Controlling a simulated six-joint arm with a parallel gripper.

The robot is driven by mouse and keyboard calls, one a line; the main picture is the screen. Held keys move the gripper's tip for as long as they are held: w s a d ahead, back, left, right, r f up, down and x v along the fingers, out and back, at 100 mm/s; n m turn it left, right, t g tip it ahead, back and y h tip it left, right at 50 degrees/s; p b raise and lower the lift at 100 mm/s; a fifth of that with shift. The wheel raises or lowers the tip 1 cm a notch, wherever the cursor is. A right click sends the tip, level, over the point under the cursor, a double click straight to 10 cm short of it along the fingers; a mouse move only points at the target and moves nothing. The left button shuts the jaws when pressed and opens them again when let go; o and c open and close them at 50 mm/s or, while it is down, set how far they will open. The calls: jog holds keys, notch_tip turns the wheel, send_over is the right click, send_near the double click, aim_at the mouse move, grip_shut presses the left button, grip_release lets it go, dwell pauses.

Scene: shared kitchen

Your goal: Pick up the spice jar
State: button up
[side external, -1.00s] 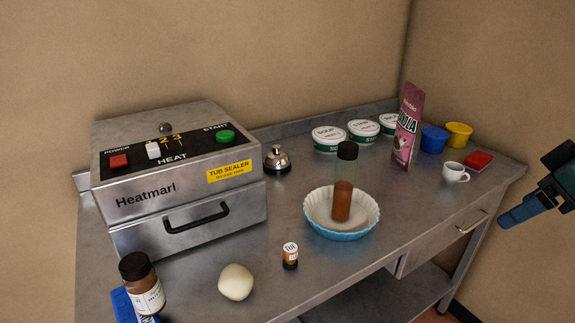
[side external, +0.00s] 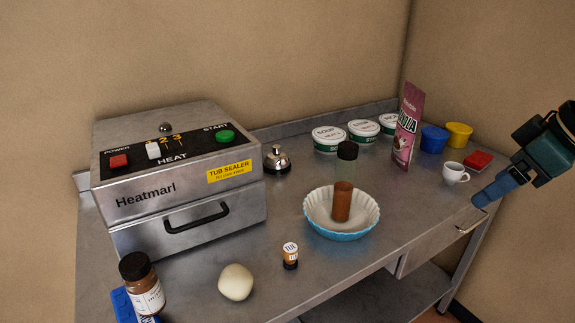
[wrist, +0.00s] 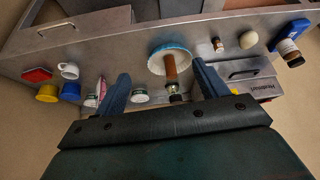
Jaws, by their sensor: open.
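The spice jar (side external: 342,203) is a tall clear jar with a dark lid and red-brown contents. It stands upright in a blue fluted dish (side external: 340,235) with a white inside. My gripper (side external: 478,203) is at the right in the side view, open and empty, well apart from the jar, over the table's right front edge. In the wrist view, the jar (wrist: 171,68) shows beyond and between the two blue fingers of my gripper (wrist: 162,80), nearer the right finger. The blue dish (wrist: 157,54) is there too.
A white cup (side external: 454,173) and a red block (side external: 478,160) lie near my gripper. Behind the dish stand a pink pouch (side external: 408,127) and several tubs (side external: 330,139). A small labelled bottle (side external: 290,256), a pale ball (side external: 236,282) and a brown jar (side external: 142,284) stand in front of the sealer (side external: 180,185).

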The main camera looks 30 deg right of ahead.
jog(key=w+a+r+n+y, duration=0.1)
jog(key=w+a+r+n, duration=0.2)
jog(key=w+a, duration=0.6)
jog(key=n+g+y, duration=0.2)
jog(key=n+y, duration=0.2)
jog(key=n, duration=0.3)
send_near(148, 267)
jog(key=shift+x, duration=4.7)
jog(key=shift+x, duration=2.6)
jog(key=shift+d, duration=0.1)
